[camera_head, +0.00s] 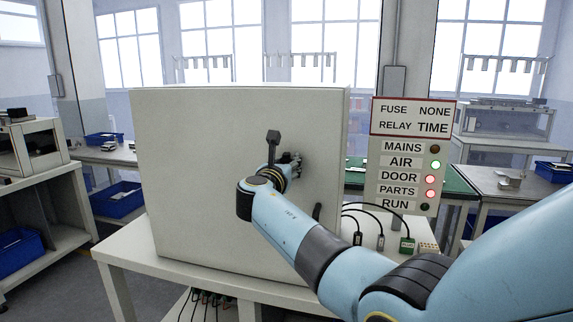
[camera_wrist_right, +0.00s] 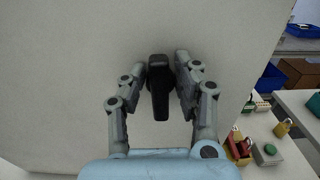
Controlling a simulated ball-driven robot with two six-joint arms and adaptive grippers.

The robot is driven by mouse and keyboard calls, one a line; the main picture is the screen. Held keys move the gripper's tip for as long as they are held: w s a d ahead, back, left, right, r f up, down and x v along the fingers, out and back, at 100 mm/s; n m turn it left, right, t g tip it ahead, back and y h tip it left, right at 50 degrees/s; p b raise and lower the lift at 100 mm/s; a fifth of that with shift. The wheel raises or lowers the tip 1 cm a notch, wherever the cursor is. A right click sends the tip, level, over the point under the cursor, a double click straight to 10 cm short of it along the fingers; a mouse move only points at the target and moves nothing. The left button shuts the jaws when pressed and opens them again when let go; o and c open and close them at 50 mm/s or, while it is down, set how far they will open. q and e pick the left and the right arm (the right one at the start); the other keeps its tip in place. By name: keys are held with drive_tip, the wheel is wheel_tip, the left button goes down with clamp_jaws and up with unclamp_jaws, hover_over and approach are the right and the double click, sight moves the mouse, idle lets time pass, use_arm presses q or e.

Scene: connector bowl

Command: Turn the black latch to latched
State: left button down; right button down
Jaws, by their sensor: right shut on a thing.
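The black latch (camera_wrist_right: 158,90) is on the pale cabinet door. In the right wrist view it has a wide head at the top and a narrower lever pointing down. My right gripper (camera_wrist_right: 168,72) has one finger on each side of the latch and is shut on it; the right finger is closest against it. My left gripper is not in view.
A sign board (camera_head: 408,155) right of the cabinet shows AIR green, DOOR and PARTS red, MAINS and RUN dark. Cables with plugs (camera_head: 381,241) and a green block (camera_head: 407,245) are on the white table. A dark upright piece (camera_head: 317,211) is low on the cabinet.

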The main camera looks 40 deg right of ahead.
drive_tip(key=m+b, duration=0.2)
drive_tip(key=m, duration=0.1)
drive_tip(key=m+b, duration=0.1)
drive_tip(key=b, duration=0.1)
drive_tip(key=shift+s+d+f, duration=0.15)
drive_tip(key=shift+s+f, duration=0.05)
drive_tip(key=shift+f, duration=0.05)
drive_tip(key=m+b, duration=0.3)
drive_tip(key=m, duration=0.1)
drive_tip(key=shift+s+d+f+m+b, duration=0.1)
drive_tip(key=shift+f+m+b, duration=0.05)
drive_tip(key=shift+m+b, duration=0.25)
drive_tip(key=m+b, duration=0.2)
drive_tip(key=m, duration=0.1)
drive_tip(key=m+b, duration=0.6)
drive_tip(key=shift+s+d+f, duration=0.15)
drive_tip(key=shift+f, duration=0.1)
